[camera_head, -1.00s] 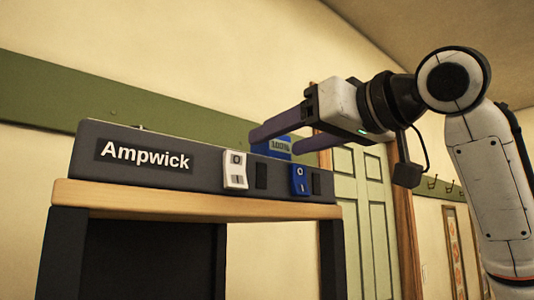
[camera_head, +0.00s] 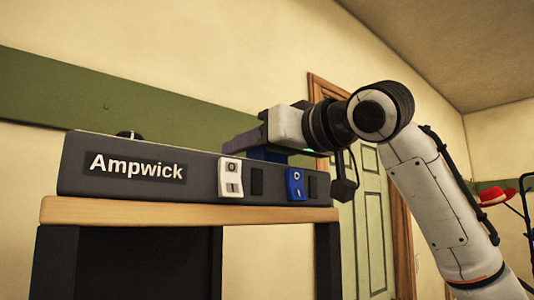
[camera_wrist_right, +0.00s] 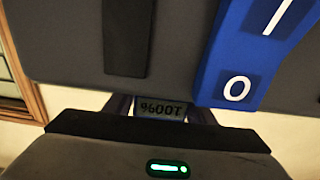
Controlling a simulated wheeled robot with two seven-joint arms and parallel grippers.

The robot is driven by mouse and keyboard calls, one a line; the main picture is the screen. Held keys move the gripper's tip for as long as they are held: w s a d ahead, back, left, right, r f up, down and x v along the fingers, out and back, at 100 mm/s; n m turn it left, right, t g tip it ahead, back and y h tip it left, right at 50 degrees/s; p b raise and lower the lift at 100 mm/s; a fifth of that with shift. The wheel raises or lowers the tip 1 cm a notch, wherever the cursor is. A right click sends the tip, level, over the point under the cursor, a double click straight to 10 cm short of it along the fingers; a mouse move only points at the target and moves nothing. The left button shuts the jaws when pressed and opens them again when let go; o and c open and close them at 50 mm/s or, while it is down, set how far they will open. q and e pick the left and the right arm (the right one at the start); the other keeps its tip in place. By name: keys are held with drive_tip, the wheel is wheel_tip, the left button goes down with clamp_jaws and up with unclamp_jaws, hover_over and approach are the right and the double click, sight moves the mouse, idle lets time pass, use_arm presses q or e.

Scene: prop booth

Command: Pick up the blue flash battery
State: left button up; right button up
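The blue flash battery (camera_head: 268,155) stands at the back of the dark grey Ampwick charger (camera_head: 205,165), mostly hidden by my right gripper. In the right wrist view its display (camera_wrist_right: 160,108) reads 100%, upside down. My right gripper (camera_head: 250,140) reaches over the charger's top from the right. In the right wrist view its two purple fingers lie one on each side of the display. I cannot tell whether they touch the battery. My left gripper is not in view.
The charger stands on a wooden-topped table (camera_head: 150,211). Its front has a white rocker switch (camera_head: 230,178) and a blue rocker switch (camera_head: 295,184), close below my right gripper. A green door (camera_head: 366,210) and a red hat (camera_head: 494,196) are behind on the right.

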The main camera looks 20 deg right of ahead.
drive_tip(key=c, duration=0.7)
drive_tip(key=shift+r, duration=0.1)
drive_tip(key=shift+c, duration=1.1)
